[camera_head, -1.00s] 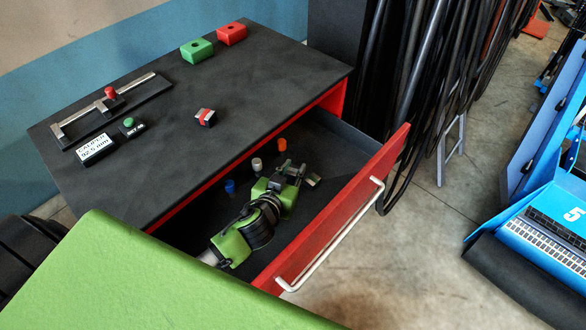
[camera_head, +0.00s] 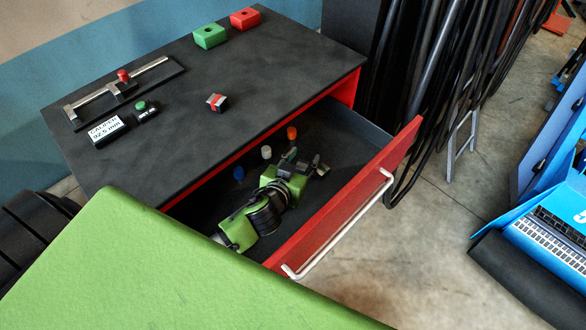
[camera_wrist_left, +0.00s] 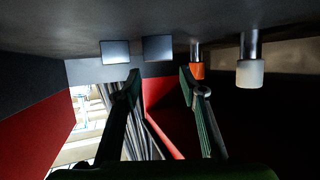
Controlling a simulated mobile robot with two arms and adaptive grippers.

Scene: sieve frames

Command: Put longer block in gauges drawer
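My left gripper (camera_head: 296,164) is inside the open red drawer (camera_head: 352,206), low over its dark floor. In the left wrist view its two dark fingers (camera_wrist_left: 160,82) stand apart with nothing visibly clamped between them. Just beyond the fingertips are two grey metallic blocks, a left block (camera_wrist_left: 115,50) and a right block (camera_wrist_left: 158,48). The right block lines up with the gap between the fingers. In the head view they are small grey shapes (camera_head: 321,168) beside the fingertips. Which block is longer cannot be told. My right gripper is not in view.
Orange (camera_head: 292,133), white (camera_head: 266,152) and blue (camera_head: 239,173) pegs stand along the drawer's inner side. On the dark tabletop (camera_head: 180,140) are a caliper (camera_head: 125,86), a labelled display (camera_head: 107,131), a red-and-grey block (camera_head: 216,102), and green (camera_head: 209,37) and red (camera_head: 245,18) blocks.

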